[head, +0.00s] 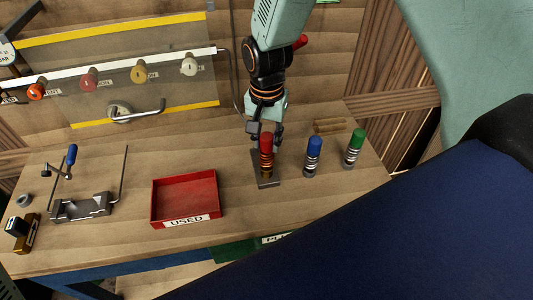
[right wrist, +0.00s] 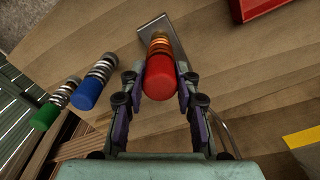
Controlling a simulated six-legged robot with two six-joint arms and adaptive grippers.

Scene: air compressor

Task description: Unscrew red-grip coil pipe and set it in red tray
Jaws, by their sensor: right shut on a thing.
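The red-grip coil pipe (head: 266,143) stands upright on a small dark grey plate (head: 269,184). Its coiled lower part shows below the red grip. My right gripper (head: 266,131) comes down from above and is shut on the red grip. In the right wrist view, the red grip (right wrist: 160,77) lies between the two fingers of my right gripper (right wrist: 160,84). The red tray (head: 157,202), labelled USED, lies empty on the table to the left of the pipe. My left gripper is not in view.
A blue-grip coil pipe (head: 313,156) and a green-grip one (head: 353,148) stand to the right. A grey clamp fixture (head: 82,207) stands at the left. Bare tabletop lies between the tray and the plate. A panel with several coloured knobs (head: 138,73) is behind.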

